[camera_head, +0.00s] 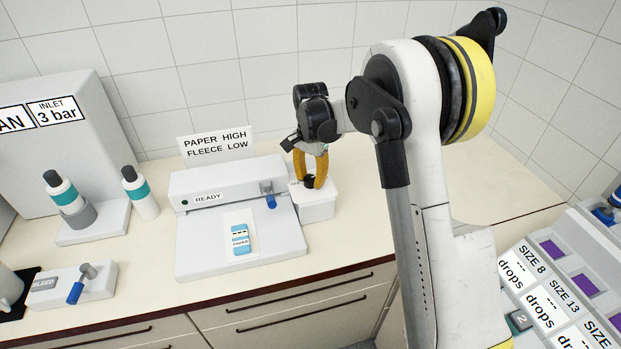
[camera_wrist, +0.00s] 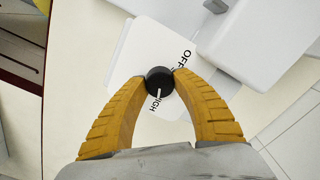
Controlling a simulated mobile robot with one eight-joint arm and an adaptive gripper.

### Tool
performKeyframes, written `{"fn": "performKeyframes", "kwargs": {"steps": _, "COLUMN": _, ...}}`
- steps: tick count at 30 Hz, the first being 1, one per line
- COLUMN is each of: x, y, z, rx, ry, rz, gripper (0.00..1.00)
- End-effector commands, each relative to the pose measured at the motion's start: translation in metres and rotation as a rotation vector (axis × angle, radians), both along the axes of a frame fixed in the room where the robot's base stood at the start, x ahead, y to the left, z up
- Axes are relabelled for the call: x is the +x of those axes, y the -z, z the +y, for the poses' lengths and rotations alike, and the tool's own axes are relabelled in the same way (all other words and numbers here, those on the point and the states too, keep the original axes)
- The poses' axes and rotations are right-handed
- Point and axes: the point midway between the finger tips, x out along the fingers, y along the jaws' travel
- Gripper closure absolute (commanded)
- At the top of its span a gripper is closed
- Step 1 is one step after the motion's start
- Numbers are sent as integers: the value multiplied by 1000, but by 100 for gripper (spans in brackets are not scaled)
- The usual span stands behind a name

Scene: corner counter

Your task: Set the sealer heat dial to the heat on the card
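The card (camera_head: 217,145) behind the sealer reads "PAPER HIGH, FLEECE LOW". A blue and white pouch marked "PAPER" (camera_head: 240,240) lies on the sealer (camera_head: 190,252). The black heat dial (camera_wrist: 159,78) sits on a white box (camera_head: 318,208) at the sealer's right end. In the wrist view the dial's white pointer line points at "HIGH"; "OFF" shows at the other side and any lettering between is mostly hidden. My gripper (camera_wrist: 160,84) has its yellow fingertips against both sides of the dial. It also shows over the box in the head view (camera_head: 309,182).
A lever with a blue grip (camera_head: 270,200) stands on the sealer beside my gripper, near a "READY" label (camera_head: 208,197). Bottles (camera_head: 140,195), a "BLEED" valve block (camera_head: 72,284) and a grey cabinet (camera_head: 60,140) stand left. The counter right of the box is clear.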

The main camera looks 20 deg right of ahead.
Motion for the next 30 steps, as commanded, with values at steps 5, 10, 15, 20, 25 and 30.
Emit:
{"fn": "performKeyframes", "kwargs": {"steps": 5, "x": 0, "y": 0, "z": 0, "rx": 0, "ry": 0, "rz": 0, "gripper": 44}}
{"fn": "performKeyframes", "kwargs": {"steps": 10, "x": 0, "y": 0, "z": 0, "rx": 0, "ry": -1, "rz": 0, "gripper": 44}}
{"fn": "performKeyframes", "kwargs": {"steps": 15, "x": 0, "y": -13, "z": 0, "rx": 0, "ry": -1, "rz": 0, "gripper": 44}}
{"fn": "performKeyframes", "kwargs": {"steps": 20, "x": 0, "y": -46, "z": 0, "rx": 0, "ry": -1, "rz": 0, "gripper": 44}}
{"fn": "performKeyframes", "kwargs": {"steps": 25, "x": 0, "y": -84, "z": 0, "rx": 0, "ry": -1, "rz": 0, "gripper": 44}}
{"fn": "performKeyframes", "kwargs": {"steps": 30, "x": 0, "y": -110, "z": 0, "rx": 0, "ry": -1, "rz": 0, "gripper": 44}}
